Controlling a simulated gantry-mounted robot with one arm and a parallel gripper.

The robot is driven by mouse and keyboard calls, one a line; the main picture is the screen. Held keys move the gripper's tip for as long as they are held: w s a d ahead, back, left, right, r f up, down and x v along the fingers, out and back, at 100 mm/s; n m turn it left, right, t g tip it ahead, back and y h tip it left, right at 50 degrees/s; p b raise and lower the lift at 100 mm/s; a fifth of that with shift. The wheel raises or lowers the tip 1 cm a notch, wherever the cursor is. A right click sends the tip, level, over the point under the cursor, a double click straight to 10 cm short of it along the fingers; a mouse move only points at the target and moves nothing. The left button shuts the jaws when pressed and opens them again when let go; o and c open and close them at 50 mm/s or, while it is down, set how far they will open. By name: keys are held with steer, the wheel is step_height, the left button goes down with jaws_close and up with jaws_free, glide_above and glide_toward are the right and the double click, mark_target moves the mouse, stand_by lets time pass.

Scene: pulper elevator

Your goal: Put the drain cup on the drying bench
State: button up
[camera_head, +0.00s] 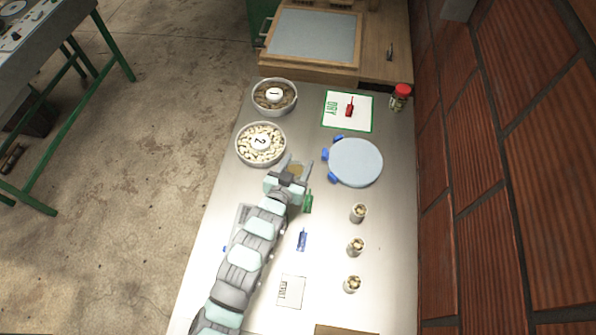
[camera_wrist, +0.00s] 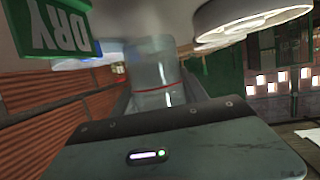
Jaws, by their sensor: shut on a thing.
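My gripper (camera_head: 297,165) is over the steel table, just right of the bowl marked 2. It is shut on a clear cup with a red line around it, likely the drain cup (camera_wrist: 155,92). In the head view only a small tan patch of the held thing (camera_head: 296,171) shows between the fingers; the arm hides the rest. A wooden bench (camera_head: 384,73) with a framed grey screen stands at the back, beyond the steel table; it looks like the drying bench.
Bowls marked 1 (camera_head: 257,106) and 2 (camera_head: 240,152) stand along the left edge. A pale blue disc (camera_head: 356,162) lies to the right. A red-capped jar (camera_head: 399,98) stands behind it. Several small cups (camera_head: 357,246) line the right side, beside a brick wall (camera_head: 500,150).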

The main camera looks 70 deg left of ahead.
mark_target(298, 172)
steer(key=shift+f, duration=2.2)
steer(key=shift+f, duration=0.1)
steer(key=o, duration=1.4)
steer(key=v, duration=1.2)
steer(key=shift+p, duration=0.35)
steer(key=shift+a, duration=0.1)
